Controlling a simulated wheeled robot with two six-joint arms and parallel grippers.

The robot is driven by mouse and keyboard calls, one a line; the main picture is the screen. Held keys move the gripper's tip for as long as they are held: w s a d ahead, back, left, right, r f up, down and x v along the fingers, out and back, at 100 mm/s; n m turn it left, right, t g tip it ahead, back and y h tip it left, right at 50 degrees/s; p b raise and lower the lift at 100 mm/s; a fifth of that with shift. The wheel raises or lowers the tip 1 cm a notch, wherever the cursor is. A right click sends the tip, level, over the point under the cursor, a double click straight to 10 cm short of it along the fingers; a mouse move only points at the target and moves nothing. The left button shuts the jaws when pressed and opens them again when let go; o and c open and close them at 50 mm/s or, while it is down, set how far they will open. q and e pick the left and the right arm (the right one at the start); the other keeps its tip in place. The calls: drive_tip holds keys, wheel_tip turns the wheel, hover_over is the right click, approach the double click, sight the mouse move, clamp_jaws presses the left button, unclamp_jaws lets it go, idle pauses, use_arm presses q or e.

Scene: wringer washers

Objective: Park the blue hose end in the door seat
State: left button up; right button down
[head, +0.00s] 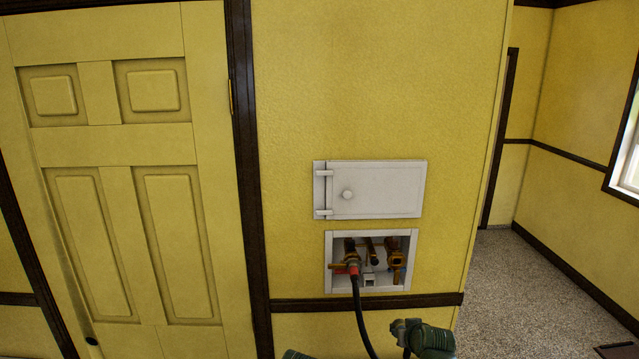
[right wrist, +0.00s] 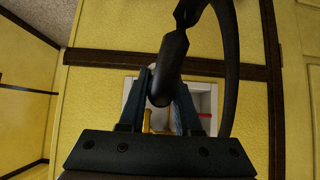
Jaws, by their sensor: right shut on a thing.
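In the right wrist view, my right gripper (right wrist: 164,76) is shut on a black hose end (right wrist: 172,60), a thick dark sleeve between its dark bluish fingers. No clear blue marking shows on the sleeve. In the head view, only green and dark parts of my arm show at the bottom edge, and the gripped end cannot be made out. A white hinged door (head: 385,190) with a round knob sits on the wall above a recessed white box (head: 328,262). I cannot pick out a separate seat on the door. My left gripper is not in view.
Inside the box are brass valves (head: 396,262). A red collar (head: 352,269) on the left valve carries a black hose (head: 362,320) that hangs down. A dark trim rail (head: 430,300) runs below the box. A yellow panelled door (head: 115,150) stands left.

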drive_tip(key=s+a+f+g+b, duration=0.1)
drive_tip(key=s+f+g+b, duration=0.2)
drive_tip(key=s+f+g, duration=0.3)
drive_tip(key=shift+s+f, duration=0.2)
drive_tip(key=shift+f, duration=1.75)
drive_tip(key=shift+a, duration=0.1)
drive_tip(key=s+a+f+g+b, duration=0.1)
drive_tip(key=s+f+g+b, duration=0.4)
drive_tip(key=f+b, duration=0.6)
drive_tip(key=shift+s+a+g+h, duration=0.15)
drive_tip(key=shift+s+g+h, duration=0.2)
drive_tip(key=shift+g, duration=0.55)
drive_tip(key=shift+r, duration=0.1)
